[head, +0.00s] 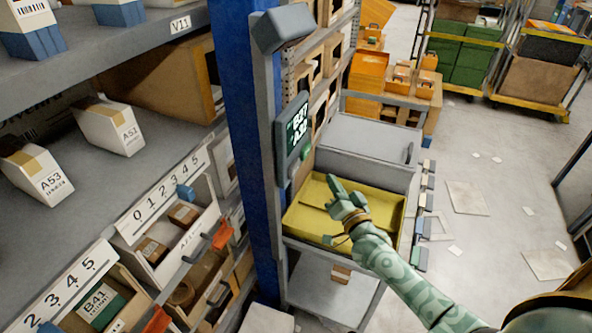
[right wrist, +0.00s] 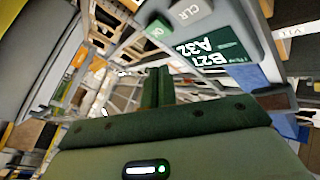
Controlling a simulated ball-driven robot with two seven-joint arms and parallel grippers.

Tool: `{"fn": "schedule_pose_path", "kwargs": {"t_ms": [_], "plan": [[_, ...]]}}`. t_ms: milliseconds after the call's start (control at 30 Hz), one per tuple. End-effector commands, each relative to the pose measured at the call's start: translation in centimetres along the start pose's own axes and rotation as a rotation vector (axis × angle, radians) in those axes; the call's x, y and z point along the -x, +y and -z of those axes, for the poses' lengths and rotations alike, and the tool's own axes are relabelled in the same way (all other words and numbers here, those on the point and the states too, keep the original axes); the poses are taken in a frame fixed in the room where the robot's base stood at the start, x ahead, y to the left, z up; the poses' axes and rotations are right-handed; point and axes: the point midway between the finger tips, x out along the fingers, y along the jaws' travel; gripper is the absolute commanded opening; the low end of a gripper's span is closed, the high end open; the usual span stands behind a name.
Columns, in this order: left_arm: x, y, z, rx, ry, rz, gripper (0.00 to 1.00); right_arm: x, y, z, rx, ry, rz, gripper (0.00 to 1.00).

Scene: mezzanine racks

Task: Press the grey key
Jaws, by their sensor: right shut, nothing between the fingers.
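A grey terminal with a dark green display reading B27 A32 (head: 299,122) hangs on the rack post in the head view. In the right wrist view the grey key (right wrist: 184,12), marked CLR, sits at the top beside the green key (right wrist: 158,29), marked OK. The green key also shows in the head view; the grey key cannot be made out there. My right gripper (head: 333,181) is shut and empty, below and right of the terminal, apart from it. Its fingertips (right wrist: 158,72) point toward the keys, nearest the green one. My left gripper is out of view.
A yellow tray (head: 391,239) lies beneath my right gripper, with a grey bin (head: 366,140) behind it. A blue rack post (head: 247,150) stands left of the terminal. Shelves with boxes fill the left; open floor (head: 470,190) lies to the right.

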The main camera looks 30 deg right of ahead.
Motion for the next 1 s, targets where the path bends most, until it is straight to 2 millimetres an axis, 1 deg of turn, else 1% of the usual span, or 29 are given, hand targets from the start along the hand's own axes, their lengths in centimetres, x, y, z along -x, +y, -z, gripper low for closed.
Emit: {"fn": "schedule_pose_path", "kwargs": {"t_ms": [200,433,633,1000], "plan": [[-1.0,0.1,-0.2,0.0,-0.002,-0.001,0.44,-2.2,-1.6,-1.8,-0.002,0.002,0.001,0.0],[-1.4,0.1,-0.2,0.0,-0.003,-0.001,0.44,-4.0,-2.9,-3.0,0.0,0.0,0.0,0.0],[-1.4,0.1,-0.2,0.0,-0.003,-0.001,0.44,-4.7,-3.5,-3.4,0.001,0.0,0.001,0.0],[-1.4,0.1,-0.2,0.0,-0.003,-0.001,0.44,-4.7,-3.5,-3.5,0.001,-0.001,0.001,0.0]]}}
